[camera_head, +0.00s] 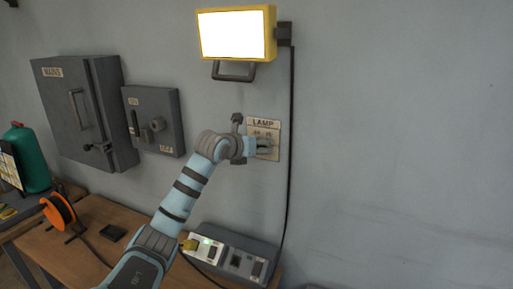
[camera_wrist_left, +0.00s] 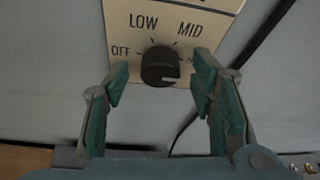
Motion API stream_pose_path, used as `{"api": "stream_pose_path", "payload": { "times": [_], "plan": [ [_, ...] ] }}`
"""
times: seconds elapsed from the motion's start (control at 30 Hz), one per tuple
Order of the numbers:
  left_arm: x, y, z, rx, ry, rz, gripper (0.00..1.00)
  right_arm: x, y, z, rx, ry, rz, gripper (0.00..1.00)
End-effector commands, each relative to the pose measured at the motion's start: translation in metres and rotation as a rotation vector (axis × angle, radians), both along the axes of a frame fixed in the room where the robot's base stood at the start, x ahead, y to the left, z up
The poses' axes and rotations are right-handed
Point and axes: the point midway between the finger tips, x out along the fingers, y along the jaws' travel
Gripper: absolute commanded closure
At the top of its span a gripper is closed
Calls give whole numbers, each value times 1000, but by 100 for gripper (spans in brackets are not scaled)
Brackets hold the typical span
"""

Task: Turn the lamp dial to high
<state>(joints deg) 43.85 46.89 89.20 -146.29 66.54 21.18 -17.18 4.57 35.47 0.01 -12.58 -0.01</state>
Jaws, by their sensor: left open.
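The lamp panel (camera_head: 263,124) is a beige plate on the wall marked LAMP. In the left wrist view its black round dial (camera_wrist_left: 160,66) sits below the labels OFF, LOW and MID. A further label at the right is mostly hidden by a finger. A pale mark shows on the dial's lower right edge. My left gripper (camera_head: 262,146) is at the panel and covers the dial in the head view. In the wrist view the left gripper (camera_wrist_left: 161,80) is open, one finger on each side of the dial with gaps between. My right gripper is not in view.
The yellow-framed lamp (camera_head: 232,35) above glows white, and its black cable (camera_head: 291,130) runs down right of the panel. Grey switch boxes (camera_head: 155,120) hang at the left. A wooden bench (camera_head: 85,250) below holds a socket box (camera_head: 235,256) and an orange reel (camera_head: 58,211).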

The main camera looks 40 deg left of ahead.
Motion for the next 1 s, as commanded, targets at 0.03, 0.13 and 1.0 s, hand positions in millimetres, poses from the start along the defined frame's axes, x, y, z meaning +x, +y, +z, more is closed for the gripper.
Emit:
{"api": "stream_pose_path", "payload": {
  "times": [0.03, 0.13, 1.0],
  "plan": [
    [-2, 0, 1, 2, 0, 1, 49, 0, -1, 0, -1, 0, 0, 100],
    [-15, -2, 7, 5, 0, 2, 49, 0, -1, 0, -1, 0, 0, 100],
    [-67, -16, 28, -1, 2, 0, 49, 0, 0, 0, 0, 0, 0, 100]
  ]
}}
